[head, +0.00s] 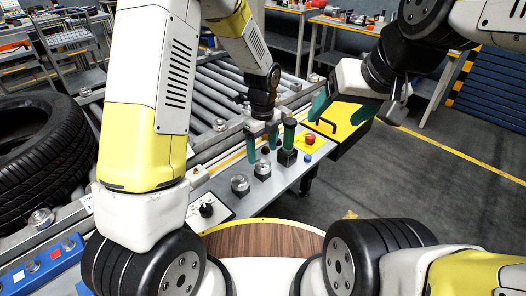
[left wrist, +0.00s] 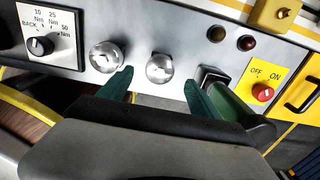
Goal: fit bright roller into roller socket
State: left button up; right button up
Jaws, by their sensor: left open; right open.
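My left gripper (head: 262,148) is open and points down over the control panel. In the left wrist view its green fingertips (left wrist: 159,82) appear on either side of a bright silver round piece (left wrist: 159,68); I cannot tell if they touch it. I cannot tell which holder is the roller socket. My right gripper (head: 343,106) is open and empty, to the right of the panel.
A red button (head: 310,139) on a yellow plate and a yellow box with a black handle (head: 327,125) lie right of the holder. A dial (head: 206,210) is on the panel's near left. The roller conveyor (head: 215,95) runs behind; a tyre (head: 40,150) lies left.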

aim_at(263, 163)
pick_arm(q)
notch_tip(263, 163, down, 6)
jog(key=shift+f, duration=0.2)
jog(key=shift+c, duration=0.4)
grip_shut()
jog(key=shift+r, duration=0.15)
